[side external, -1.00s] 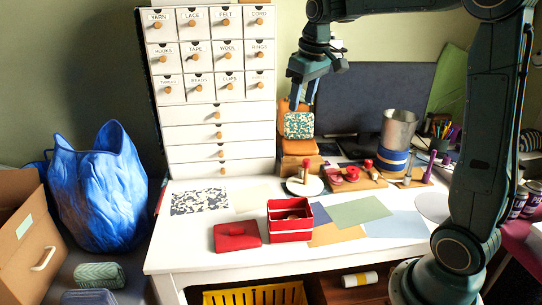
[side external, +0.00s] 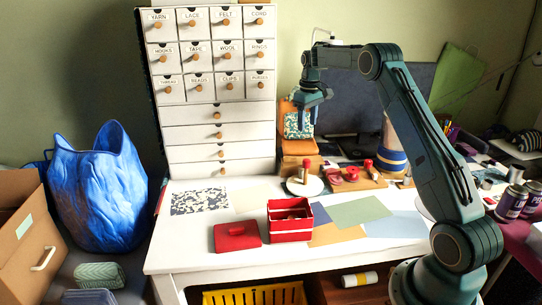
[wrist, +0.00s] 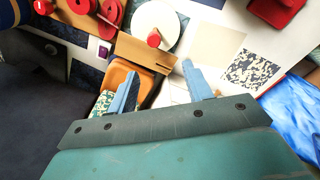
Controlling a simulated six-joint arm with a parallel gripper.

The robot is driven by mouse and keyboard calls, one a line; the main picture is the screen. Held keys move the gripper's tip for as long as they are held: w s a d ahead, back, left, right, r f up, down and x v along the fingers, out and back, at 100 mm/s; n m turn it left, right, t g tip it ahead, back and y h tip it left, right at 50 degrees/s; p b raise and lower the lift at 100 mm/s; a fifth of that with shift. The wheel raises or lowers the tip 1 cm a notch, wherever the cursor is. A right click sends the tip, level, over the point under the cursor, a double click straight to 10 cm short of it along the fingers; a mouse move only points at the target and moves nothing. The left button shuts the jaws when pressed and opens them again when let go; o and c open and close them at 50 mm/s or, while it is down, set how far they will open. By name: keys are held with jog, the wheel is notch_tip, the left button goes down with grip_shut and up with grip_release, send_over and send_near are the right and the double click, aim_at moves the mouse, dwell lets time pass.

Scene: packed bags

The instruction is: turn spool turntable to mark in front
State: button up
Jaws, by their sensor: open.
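The spool turntable (side external: 315,187) is a white disc on the white table, with an upright red-topped peg (side external: 306,168) on it. In the wrist view the disc (wrist: 167,15) is near the top, with the red knob (wrist: 153,40) at its near edge. I cannot make out a mark on it.
A wooden board with red spools (side external: 351,174) is right of the turntable. A red box (side external: 290,226) and red pad (side external: 237,237) stand in front. The drawer cabinet (side external: 222,150) is at the left back. Flat sheets cover much of the table.

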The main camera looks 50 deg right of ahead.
aim_at(307, 160)
jog(key=shift+d+f, duration=0.8)
jog(key=shift+f, duration=0.1)
jog(key=shift+f, duration=0.1)
notch_tip(307, 160, down, 14)
jog(key=shift+r, duration=0.2)
grip_shut()
